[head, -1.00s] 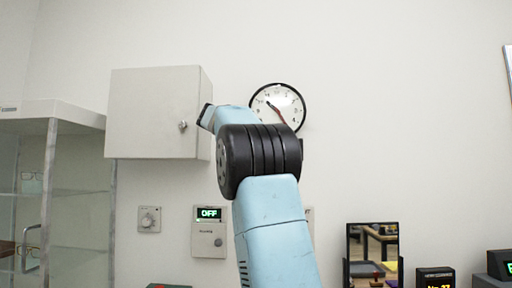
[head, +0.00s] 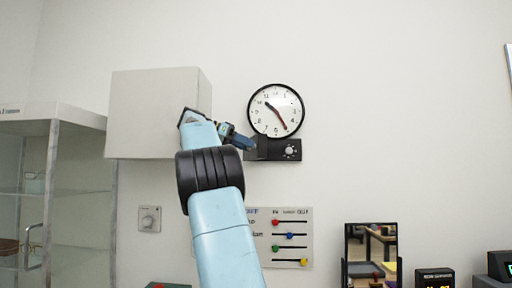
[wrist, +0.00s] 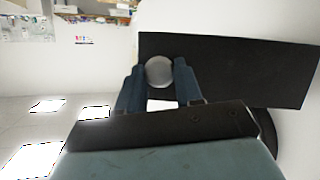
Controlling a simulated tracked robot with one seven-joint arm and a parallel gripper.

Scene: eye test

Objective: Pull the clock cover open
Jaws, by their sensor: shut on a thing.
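The clock (head: 276,110) is round, with a white face and black rim, on the wall in the head view. A black box (head: 296,144) with a pale dial sits just below it. A black cover (head: 260,146) stands swung out at the box's left side. In the wrist view, the cover (wrist: 225,68) juts out from the wall, with a round silver knob (wrist: 159,72) near its free end. My gripper (head: 248,145) is at that end; its blue fingers, also in the wrist view (wrist: 158,80), are shut on the knob. The clock's dark rim (wrist: 286,142) shows partly behind the cover.
A white wall cabinet (head: 150,112) is left of my arm. A slider panel (head: 290,236) is below the box, partly hidden by my arm. A glass case (head: 80,205) stands at the left, a mirror (head: 371,245) at lower right.

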